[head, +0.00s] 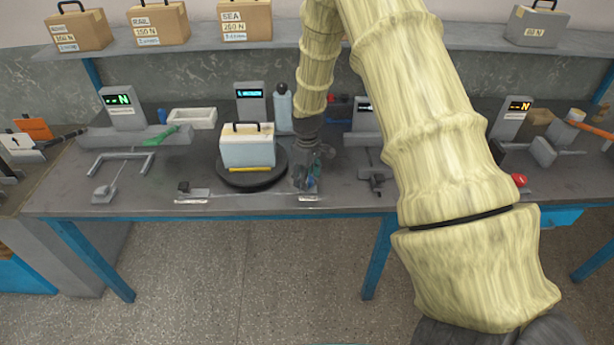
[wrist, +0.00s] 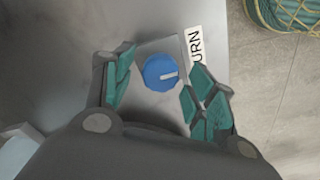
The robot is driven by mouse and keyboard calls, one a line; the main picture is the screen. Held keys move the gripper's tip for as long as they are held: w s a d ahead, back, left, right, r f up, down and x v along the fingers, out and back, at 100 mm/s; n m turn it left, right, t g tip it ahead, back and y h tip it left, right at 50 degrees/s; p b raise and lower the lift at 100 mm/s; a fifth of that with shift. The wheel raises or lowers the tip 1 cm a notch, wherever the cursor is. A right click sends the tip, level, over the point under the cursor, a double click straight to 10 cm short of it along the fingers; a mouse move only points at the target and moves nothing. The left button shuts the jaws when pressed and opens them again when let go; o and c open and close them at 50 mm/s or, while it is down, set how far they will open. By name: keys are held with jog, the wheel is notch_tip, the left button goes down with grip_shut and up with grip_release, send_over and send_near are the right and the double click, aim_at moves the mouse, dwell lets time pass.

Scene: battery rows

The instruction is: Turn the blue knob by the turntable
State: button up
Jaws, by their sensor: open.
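The blue knob (wrist: 161,72) shows in the wrist view, with a pale pointer bar on its face, set on a grey plate (wrist: 150,44) beside a white label reading "URN". My gripper (wrist: 157,88) is open, with one teal-padded finger on each side of the knob and gaps between pads and knob. In the head view my gripper (head: 306,185) points down at the table's front edge, just right of the black turntable (head: 233,182), and hides the knob there. A white case (head: 247,147) with a dark handle stands on the turntable.
The grey table (head: 155,195) holds several test stands with displays, including one behind the turntable (head: 250,98). A blue-grey bottle (head: 283,108) stands close behind my gripper. A red knob (head: 519,180) is at the right. Labelled cases sit on the shelf (head: 330,43) above.

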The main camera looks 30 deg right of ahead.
jog(key=c, duration=1)
jog(key=shift+m, duration=0.3)
jog(key=m, duration=0.5)
jog(key=m+p, duration=0.1)
jog(key=m, duration=0.5)
jog(key=shift+d, duration=0.1)
jog(key=o, duration=1)
jog(key=shift+r, duration=0.1)
